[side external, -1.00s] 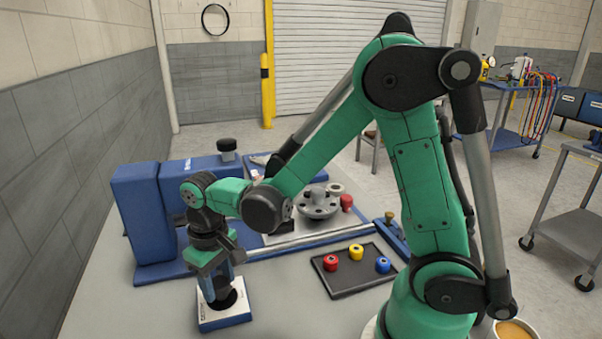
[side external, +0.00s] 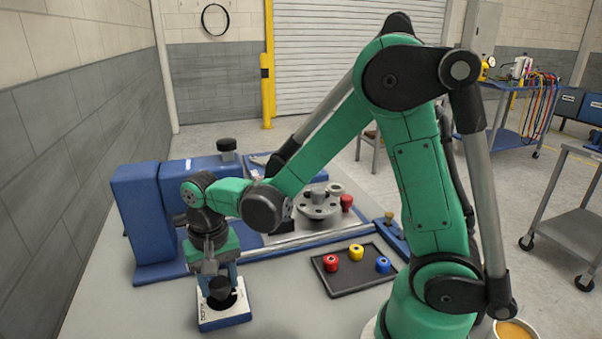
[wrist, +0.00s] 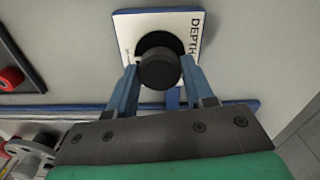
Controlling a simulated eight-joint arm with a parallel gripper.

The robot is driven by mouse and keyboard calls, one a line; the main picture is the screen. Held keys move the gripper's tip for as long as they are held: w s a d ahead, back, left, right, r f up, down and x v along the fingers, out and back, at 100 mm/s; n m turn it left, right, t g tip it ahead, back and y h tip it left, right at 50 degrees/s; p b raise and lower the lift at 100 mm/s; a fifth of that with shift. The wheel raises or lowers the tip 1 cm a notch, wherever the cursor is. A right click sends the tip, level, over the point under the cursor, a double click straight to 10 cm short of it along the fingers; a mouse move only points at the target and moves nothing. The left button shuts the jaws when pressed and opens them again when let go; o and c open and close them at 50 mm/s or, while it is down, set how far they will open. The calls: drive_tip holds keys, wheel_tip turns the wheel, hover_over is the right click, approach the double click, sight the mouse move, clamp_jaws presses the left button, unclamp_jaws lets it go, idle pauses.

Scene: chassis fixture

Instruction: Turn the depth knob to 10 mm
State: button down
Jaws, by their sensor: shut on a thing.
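The depth knob is a black round knob (wrist: 160,69) on a white plate with a blue edge (wrist: 125,30), marked DEPTH in the wrist view. In the side view the black knob (side external: 220,288) stands on its blue and white base (side external: 225,319) at the front of the table. My gripper (wrist: 158,80) is shut on the knob, with one blue finger on each side of it. In the side view my gripper (side external: 218,282) points down over the base. Most scale marks are hidden or too small to read, so I cannot tell the setting.
A black tray (side external: 336,284) with red, yellow and blue knobs lies to the right. A blue fixture (side external: 140,215) and a grey flanged part (side external: 318,203) stand behind. The table front left of the base is clear.

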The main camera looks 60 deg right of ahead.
sight(219, 281)
idle(0.3)
drive_tip(key=shift+c, duration=1.7)
unclamp_jaws()
drive_tip(key=shift+r, duration=0.1)
drive_tip(key=shift+r, duration=2.75)
